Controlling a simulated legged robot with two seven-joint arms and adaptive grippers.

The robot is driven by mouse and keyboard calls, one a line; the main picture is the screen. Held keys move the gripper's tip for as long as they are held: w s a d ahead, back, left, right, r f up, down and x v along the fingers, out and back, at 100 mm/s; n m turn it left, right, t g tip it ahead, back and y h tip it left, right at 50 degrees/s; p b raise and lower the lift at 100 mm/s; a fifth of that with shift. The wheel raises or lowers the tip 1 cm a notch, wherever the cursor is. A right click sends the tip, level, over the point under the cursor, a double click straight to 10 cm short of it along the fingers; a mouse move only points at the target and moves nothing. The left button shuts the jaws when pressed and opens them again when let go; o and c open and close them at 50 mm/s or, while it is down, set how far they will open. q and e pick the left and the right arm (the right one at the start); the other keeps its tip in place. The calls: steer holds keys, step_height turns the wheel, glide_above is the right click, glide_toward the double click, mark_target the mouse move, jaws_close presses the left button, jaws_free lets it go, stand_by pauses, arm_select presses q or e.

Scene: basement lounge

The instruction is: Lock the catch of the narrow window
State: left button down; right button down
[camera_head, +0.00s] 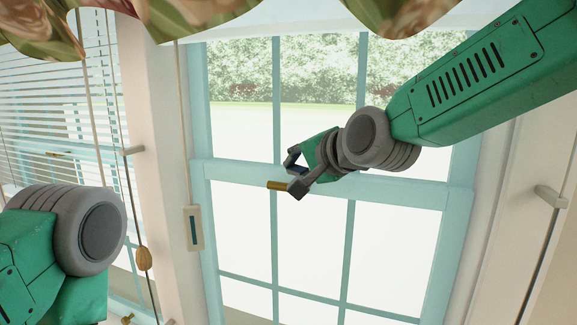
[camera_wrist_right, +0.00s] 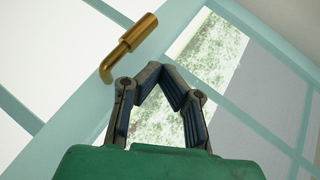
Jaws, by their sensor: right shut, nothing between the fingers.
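The window (camera_head: 232,171) in front of me has a pale blue frame with several panes. Its brass catch (camera_head: 277,186) sits at the middle rail, with its handle lying roughly along the rail in the head view. In the right wrist view the catch (camera_wrist_right: 135,38) is a bent brass lever, just beyond the fingers and up to the left. My right gripper (camera_head: 294,172) is shut and empty beside the catch; one finger overlaps the catch's right end in the head view. I cannot tell whether they touch. My left arm shows at the left, its gripper out of frame.
A second window with white blinds (camera_head: 40,100) is at the left. A cord with a wooden knob (camera_head: 143,258) hangs beside it. A pale plate with a dark slot (camera_head: 194,229) is left of the facing window. Patterned fabric (camera_head: 200,15) hangs along the top.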

steer(key=shift+w+r+p, duration=0.1)
steer(key=shift+r+p, duration=0.35)
steer(key=shift+r, duration=0.05)
steer(key=r+p, duration=0.1)
steer(key=r, duration=0.1)
steer(key=r+p, duration=0.1)
steer(key=r, duration=0.1)
steer(key=shift+w+d+r+p, duration=0.1)
steer(key=shift+w+p, duration=0.1)
steer(key=shift+p, duration=0.2)
steer(key=s+a+r+b, duration=0.1)
steer(key=s+r+b, duration=0.1)
steer(key=s+r, duration=0.3)
steer(key=shift+a+r, duration=0.3)
steer(key=shift+r, duration=0.7)
